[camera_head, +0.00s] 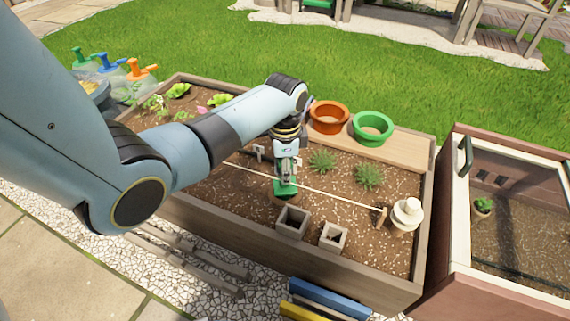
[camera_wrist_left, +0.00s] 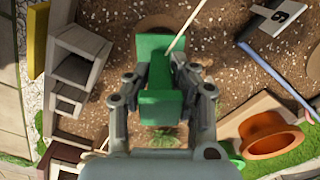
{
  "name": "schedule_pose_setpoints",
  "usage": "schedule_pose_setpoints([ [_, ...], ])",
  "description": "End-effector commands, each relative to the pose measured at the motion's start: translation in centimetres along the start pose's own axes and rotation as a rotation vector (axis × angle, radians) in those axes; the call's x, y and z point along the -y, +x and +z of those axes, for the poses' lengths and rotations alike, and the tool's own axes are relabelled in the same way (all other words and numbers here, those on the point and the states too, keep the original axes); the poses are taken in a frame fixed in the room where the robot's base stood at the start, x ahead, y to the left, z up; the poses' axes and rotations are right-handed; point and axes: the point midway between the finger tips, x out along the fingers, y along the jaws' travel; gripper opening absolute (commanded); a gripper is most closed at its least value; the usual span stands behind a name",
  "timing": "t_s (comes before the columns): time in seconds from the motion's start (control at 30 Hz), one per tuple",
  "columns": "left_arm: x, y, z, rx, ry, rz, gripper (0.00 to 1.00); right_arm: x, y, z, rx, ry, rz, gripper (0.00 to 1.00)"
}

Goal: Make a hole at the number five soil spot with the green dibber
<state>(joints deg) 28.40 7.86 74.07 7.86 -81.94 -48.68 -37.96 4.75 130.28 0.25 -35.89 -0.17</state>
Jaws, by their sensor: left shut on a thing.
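My left gripper (camera_head: 286,178) hangs over the middle of the planter bed, shut on the green dibber (camera_head: 285,188). In the left wrist view the gripper's fingers (camera_wrist_left: 157,85) close on both sides of the green dibber (camera_wrist_left: 156,60). A darker round soil spot (camera_wrist_left: 157,22) shows partly behind the dibber; whether the tip touches the soil is hidden. A small marker (camera_head: 258,151) also shows in the head view. My right gripper is not in view.
A pale string (camera_head: 335,195) crosses the bed by the gripper. Two square grey pots (camera_head: 292,222) (camera_head: 333,237) stand in front. Orange (camera_head: 329,118) and green (camera_head: 373,127) round pots stand behind. A cream stacked object (camera_head: 406,215) stands right. Green plants (camera_head: 369,176) grow beyond the string.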

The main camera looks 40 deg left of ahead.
Motion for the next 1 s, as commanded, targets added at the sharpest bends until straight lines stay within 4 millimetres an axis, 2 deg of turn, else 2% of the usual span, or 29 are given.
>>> schedule_pose_setpoints([
  [0.8,-0.1,2.6,0.0,0.001,0.0,0.002,0.0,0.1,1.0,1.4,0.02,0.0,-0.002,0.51],
  [1.0,-0.1,2.5,0.0,0.0,0.0,0.001,0.0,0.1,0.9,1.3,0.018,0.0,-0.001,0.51],
])
